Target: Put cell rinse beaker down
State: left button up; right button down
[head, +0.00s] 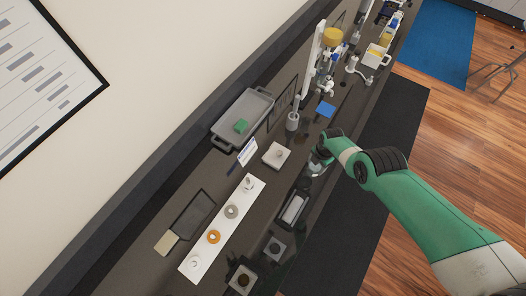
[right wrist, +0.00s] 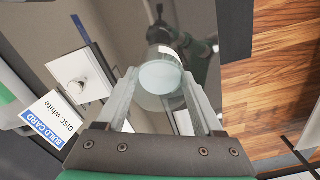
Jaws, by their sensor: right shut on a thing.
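My right gripper (head: 317,167) reaches over the dark bench from the right in the head view. In the right wrist view the right gripper (right wrist: 164,92) has its two fingers on either side of a clear, round beaker (right wrist: 160,74) and is shut on it. The beaker looks like clear glass with a pale, whitish end facing the camera. In the head view the beaker is mostly hidden by the gripper and too small to make out well. I cannot tell whether it touches the bench. My left gripper is in neither view.
A white square block (head: 276,156) with a knob lies left of the gripper. A build card (head: 247,152) stands beside it. A grey tray (head: 226,134) holds a green piece. A white strip (head: 205,254) carries several rings. A black-framed holder (head: 293,208) lies nearer the front edge.

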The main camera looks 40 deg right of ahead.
aim_at(312, 172)
jog(key=shift+f+b, duration=2.8)
jog(key=shift+f, duration=0.75)
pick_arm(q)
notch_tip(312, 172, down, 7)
pick_arm(e)
grip_release()
jog(key=shift+r, duration=0.1)
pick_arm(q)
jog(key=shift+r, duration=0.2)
pick_arm(e)
jog(key=shift+r, duration=0.1)
notch_tip(312, 172, up, 8)
jog(key=p, duration=0.8)
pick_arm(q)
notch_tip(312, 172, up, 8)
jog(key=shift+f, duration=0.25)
pick_arm(e)
jog(key=shift+f, duration=0.2)
